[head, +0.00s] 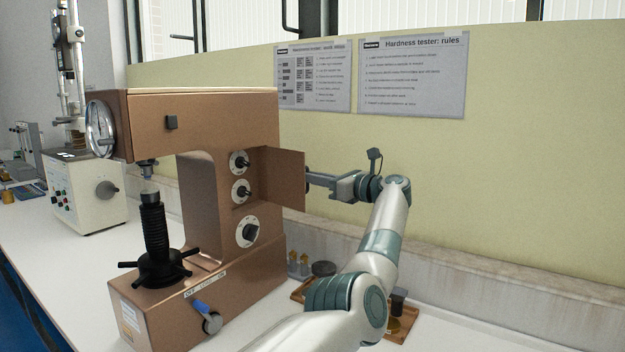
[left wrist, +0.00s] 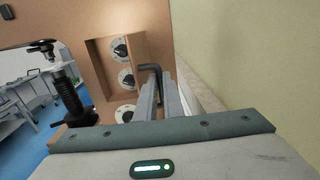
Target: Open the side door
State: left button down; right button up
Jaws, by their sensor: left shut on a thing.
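The brown hardness tester (head: 205,110) stands on the white bench. Its side door (head: 284,178) is swung outward from the body and stands open, leaving a recess with black-knobbed dials (head: 240,190) in sight. The dials also show in the left wrist view (left wrist: 126,78), beside the edge-on door (left wrist: 138,52). My left gripper (head: 312,182) is at the outer face of the door, shut on its dark bent handle (left wrist: 152,68). The handle is mostly hidden in the head view. My right gripper is in neither view.
A wooden tray (head: 398,334) with small parts sits on the bench under my arm. A yellow-green wall (head: 520,170) with two posters is close behind. A second, white tester (head: 88,195) stands at the far left.

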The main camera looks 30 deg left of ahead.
pick_arm(q)
jog(key=shift+a, duration=0.1)
jog(key=c, duration=2.2)
grip_release()
jog(key=shift+s+a, duration=0.1)
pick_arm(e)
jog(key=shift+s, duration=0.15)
